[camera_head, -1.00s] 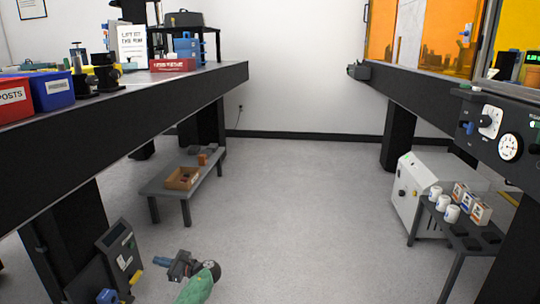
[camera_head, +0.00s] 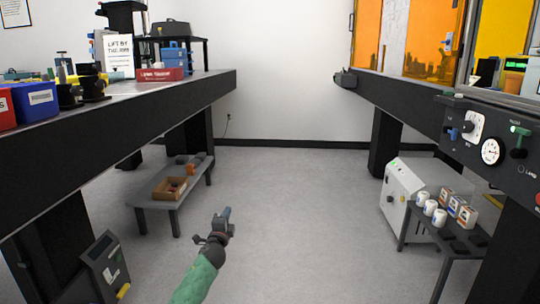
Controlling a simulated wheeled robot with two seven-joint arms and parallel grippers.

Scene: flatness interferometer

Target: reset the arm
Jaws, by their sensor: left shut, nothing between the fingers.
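My left gripper (camera_head: 224,216) shows in the lower middle of the head view, at the end of my green-sleeved left arm. It is shut and empty, held over the open grey floor, and points away from me. It touches nothing that I can see. My right gripper and arm are not in view.
A low grey bench (camera_head: 142,191) with a cardboard box (camera_head: 169,189) stands left of my gripper. A long dark table (camera_head: 120,117) runs along the left. At right are a white machine (camera_head: 397,190) and a small black table (camera_head: 453,247) with cups. The central floor (camera_head: 290,200) is clear.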

